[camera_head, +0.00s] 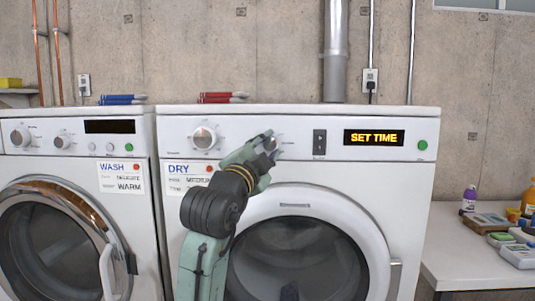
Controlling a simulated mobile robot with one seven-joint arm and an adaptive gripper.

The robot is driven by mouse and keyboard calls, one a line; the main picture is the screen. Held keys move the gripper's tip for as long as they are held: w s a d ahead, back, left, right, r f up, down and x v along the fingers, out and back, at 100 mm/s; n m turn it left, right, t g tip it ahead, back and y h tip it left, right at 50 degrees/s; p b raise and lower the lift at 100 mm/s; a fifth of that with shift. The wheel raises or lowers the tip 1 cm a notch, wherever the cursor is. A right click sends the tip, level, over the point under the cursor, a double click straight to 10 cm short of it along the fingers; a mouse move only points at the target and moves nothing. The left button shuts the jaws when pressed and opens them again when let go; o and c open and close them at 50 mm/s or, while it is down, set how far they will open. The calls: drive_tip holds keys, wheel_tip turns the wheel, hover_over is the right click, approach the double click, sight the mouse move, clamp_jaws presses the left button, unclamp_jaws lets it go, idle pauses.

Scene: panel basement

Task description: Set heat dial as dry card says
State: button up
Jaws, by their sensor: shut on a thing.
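The dryer (300,175) is the white machine on the right. The DRY card (175,168) is on its front at the left; my arm covers part of it, and its small lettering is too small to read. My gripper (267,143) is shut on the second dial (272,144) of the dryer's panel, right of the larger dial (203,138). The gripper hides much of the held dial, so I cannot tell its setting. The dryer's display (374,137) reads SET TIME.
The washer (75,170) stands at left, with a WASH card (121,178) reading WARM. A dark switch (319,141) and a green button (422,145) are right of my gripper. A white table (455,262) with bottles and boxes stands at right.

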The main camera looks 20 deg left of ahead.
drive_tip(key=m, duration=0.1)
drive_tip(key=m+g, duration=0.1)
drive_tip(key=m, duration=0.1)
drive_tip(key=m+h, duration=0.1)
drive_tip(key=m, duration=0.1)
drive_tip(key=shift+a+r, duration=0.1)
drive_tip(key=shift+r, duration=0.15)
drive_tip(key=shift+m+g+p, duration=0.35)
drive_tip(key=shift+m+g, duration=0.55)
drive_tip(key=shift+m, duration=1)
drive_tip(key=o, duration=1.2)
drive_tip(key=shift+c, duration=0.2)
drive_tip(key=s+a, duration=0.1)
drive_tip(key=s, duration=1.1)
